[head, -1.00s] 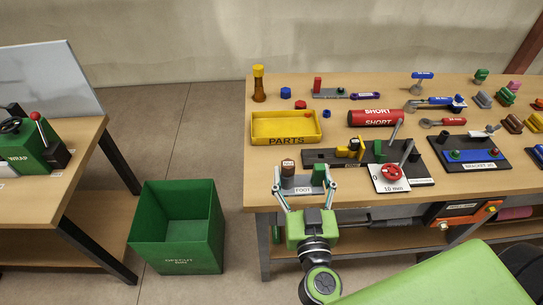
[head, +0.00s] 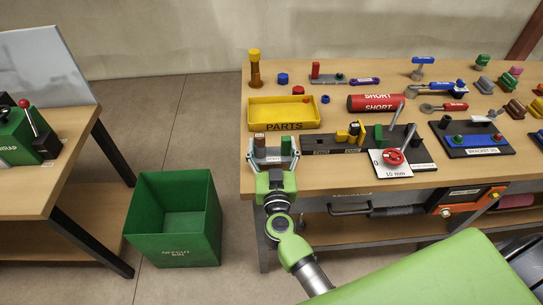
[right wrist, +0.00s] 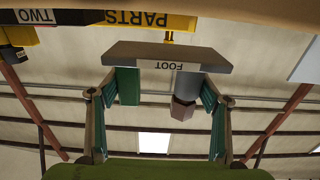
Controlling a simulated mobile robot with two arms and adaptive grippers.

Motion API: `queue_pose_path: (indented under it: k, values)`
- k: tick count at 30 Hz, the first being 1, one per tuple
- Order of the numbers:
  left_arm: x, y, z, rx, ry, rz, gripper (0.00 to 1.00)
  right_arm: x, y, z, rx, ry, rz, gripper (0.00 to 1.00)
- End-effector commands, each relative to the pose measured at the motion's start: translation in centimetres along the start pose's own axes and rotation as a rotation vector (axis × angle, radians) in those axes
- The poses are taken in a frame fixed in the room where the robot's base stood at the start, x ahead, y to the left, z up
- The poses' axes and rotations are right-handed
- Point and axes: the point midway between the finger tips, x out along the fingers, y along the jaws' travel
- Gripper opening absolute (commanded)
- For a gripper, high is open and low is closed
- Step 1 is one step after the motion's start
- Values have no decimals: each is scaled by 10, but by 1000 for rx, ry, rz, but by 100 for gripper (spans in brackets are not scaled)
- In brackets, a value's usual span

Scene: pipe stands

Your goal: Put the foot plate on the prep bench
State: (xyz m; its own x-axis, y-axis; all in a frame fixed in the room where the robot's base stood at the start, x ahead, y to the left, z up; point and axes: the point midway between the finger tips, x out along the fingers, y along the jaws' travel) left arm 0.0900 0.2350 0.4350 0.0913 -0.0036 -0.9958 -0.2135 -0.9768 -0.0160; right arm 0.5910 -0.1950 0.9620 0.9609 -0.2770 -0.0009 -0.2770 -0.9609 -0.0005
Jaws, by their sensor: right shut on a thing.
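The foot plate (head: 273,162) is a grey plate with a FOOT label, carrying a green block and a grey post with a brown hexagonal top. My right gripper (head: 274,152) is shut on it, one finger at each side, near the front left corner of the large wooden bench (head: 350,184). In the right wrist view, which looks upside down, the foot plate (right wrist: 225,62) sits between the fingers, with a gap between it and the bench. A smaller wooden bench (head: 60,185) with a green WRAP device stands at left. I cannot tell which bench is the prep bench. My left gripper is not in view.
A yellow PARTS tray (head: 300,126) lies just behind the plate. A dark fixture (head: 322,145) and a white card with a red knob (head: 393,157) are to its right. A green offcut bin (head: 175,240) stands on the floor between the benches.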

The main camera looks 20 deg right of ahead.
Motion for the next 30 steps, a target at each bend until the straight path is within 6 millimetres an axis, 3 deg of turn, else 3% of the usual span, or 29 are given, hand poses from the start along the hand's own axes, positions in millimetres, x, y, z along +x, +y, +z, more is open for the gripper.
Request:
queue_pose_path:
  k: [6, 20, 21, 22, 30]
  values:
    - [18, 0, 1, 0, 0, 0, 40, 4, -2, 32, -3, 2, -2, 44]
    - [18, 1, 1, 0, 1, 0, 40, 4, -2, 38, -1, 2, 0, 44]
    - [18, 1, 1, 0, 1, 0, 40, 3, -1, 38, 0, 1, 0, 80]
    - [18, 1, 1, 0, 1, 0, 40, 3, -1, 38, 0, 0, 0, 87]
    - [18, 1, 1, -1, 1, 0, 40, 3, -1, 38, 0, 0, 0, 87]
